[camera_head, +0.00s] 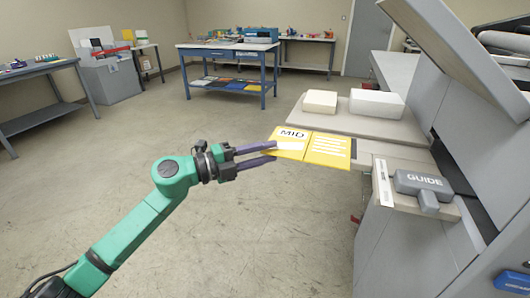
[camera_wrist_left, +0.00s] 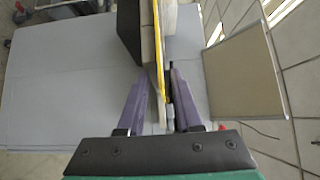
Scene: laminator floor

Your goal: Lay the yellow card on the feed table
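The yellow card (camera_head: 312,147), marked "MID" with lines of white print, is held in the air. My left gripper (camera_head: 276,152) is shut on its left part, with purple fingers. In the left wrist view the card (camera_wrist_left: 160,60) shows nearly edge-on as a thin yellow strip between the fingers (camera_wrist_left: 158,95). The beige feed table (camera_head: 318,122) of the machine lies behind and to the right of the card. In the head view the card overlaps its front-left edge; I cannot tell whether they touch. My right gripper is not in view.
Two white blocks, one smaller (camera_head: 320,102) and one larger (camera_head: 377,104), stand on the back of the feed table. A grey block marked "GUIDE" (camera_head: 425,184) sits at the right front. The machine's raised cover (camera_head: 455,45) hangs above. The floor at left is open.

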